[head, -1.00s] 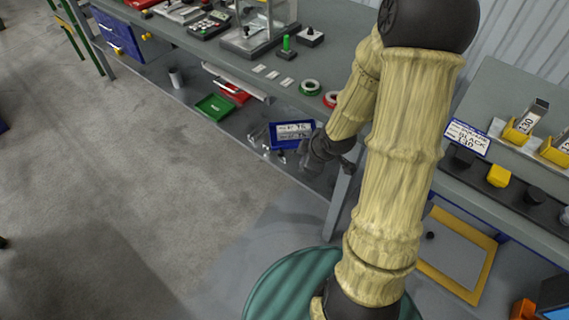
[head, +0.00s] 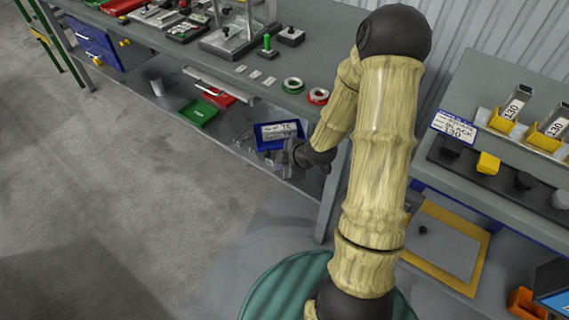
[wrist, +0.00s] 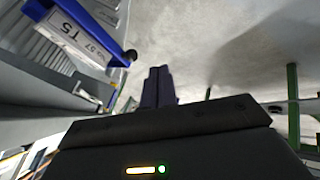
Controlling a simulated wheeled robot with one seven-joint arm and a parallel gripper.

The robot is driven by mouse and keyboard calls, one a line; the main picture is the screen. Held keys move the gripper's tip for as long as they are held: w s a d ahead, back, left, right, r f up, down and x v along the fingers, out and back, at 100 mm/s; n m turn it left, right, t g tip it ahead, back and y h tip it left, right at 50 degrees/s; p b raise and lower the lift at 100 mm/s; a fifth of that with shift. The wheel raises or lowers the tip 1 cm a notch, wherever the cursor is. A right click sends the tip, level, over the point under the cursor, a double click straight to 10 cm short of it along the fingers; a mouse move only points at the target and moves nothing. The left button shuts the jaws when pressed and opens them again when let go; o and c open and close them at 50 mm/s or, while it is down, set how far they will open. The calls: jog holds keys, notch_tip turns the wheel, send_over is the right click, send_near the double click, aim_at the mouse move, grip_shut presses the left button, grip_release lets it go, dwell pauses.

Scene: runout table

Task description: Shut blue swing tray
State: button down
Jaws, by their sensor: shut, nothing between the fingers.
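The blue swing tray (head: 261,143) hangs out below the front edge of the grey table and carries a white label. My gripper (head: 288,154) is at the tray's near right side, low beside the table leg. In the wrist view the blue tray (wrist: 98,22) is at the upper left, with its label and a dark round knob at its corner. My gripper's fingers (wrist: 157,88) are together and empty, to the right of the tray. A gap shows between them and the tray in that view. The tray's far side and pivot are hidden.
A green tray (head: 199,112) and a red tray (head: 218,97) stick out under the table to the left. A table leg (head: 333,195) stands close to my gripper. A second bench (head: 500,200) is at right. The floor (head: 130,220) at left is clear.

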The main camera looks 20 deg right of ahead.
jog(key=w+a+f, duration=0.1)
jog(key=w+f, duration=0.3)
jog(key=w, duration=0.2)
jog(key=shift+w+f, duration=0.25)
jog(key=shift+w, duration=0.15)
jog(key=shift+w, duration=0.25)
